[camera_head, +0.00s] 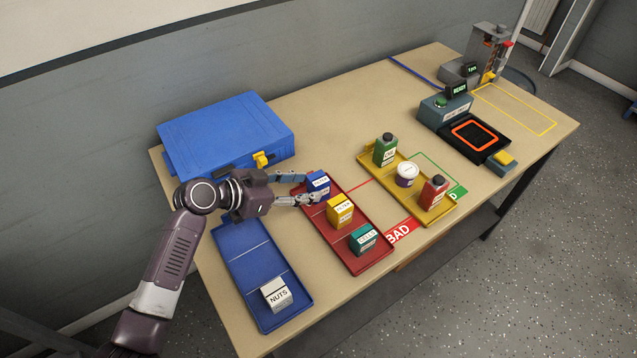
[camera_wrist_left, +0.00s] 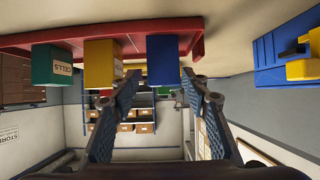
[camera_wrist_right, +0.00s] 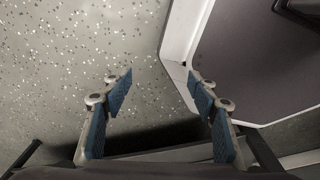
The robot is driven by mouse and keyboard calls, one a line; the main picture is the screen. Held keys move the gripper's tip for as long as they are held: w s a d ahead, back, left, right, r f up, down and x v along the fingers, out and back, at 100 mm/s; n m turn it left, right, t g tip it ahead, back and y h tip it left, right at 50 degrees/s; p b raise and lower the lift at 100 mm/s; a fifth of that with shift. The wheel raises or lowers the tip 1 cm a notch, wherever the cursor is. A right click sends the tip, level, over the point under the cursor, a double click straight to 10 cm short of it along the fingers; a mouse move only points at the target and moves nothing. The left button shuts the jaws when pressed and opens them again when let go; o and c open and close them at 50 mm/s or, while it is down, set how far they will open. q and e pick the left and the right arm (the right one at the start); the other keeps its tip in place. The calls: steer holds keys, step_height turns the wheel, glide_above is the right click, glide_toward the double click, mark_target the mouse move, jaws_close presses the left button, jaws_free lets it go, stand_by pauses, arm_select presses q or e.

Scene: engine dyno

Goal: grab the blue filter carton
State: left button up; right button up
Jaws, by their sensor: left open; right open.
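The blue filter carton (camera_head: 318,183) stands at the far end of the red tray (camera_head: 372,261). My left gripper (camera_head: 300,189) is open, with its fingers pointing at the carton from the left. In the left wrist view the blue carton (camera_wrist_left: 162,62) shows just beyond and between the open fingertips (camera_wrist_left: 162,82). I cannot tell whether the fingers touch it. The yellow carton (camera_head: 340,211) and the green cells carton (camera_head: 363,238) stand in the same tray, nearer the front. My right gripper (camera_wrist_right: 160,90) is open and empty above the speckled floor, away from the table.
A blue case (camera_head: 225,130) lies behind my left gripper. A blue tray (camera_head: 243,255) with a white nuts box (camera_head: 276,294) is in front. A yellow tray (camera_head: 438,213) holds a green bottle, a white tub and a red bottle. A scale (camera_head: 474,137) stands farther right.

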mark_target(310, 183)
arm_select(q)
steer(key=shift+w+d, duration=0.25)
steer(key=shift+d, duration=0.15)
steer(key=p+x, duration=0.1)
steer(key=x, duration=0.3)
steer(key=shift+w+a+r, duration=0.1)
steer(key=shift+w, duration=0.2)
steer(key=c, duration=1)
arm_select(e)
steer(key=shift+w+a+r, duration=0.2)
steer(key=shift+r, duration=0.2)
steer(key=shift+w+a+r, duration=0.15)
steer(key=shift+w+r, duration=0.05)
steer(key=shift+r, duration=0.2)
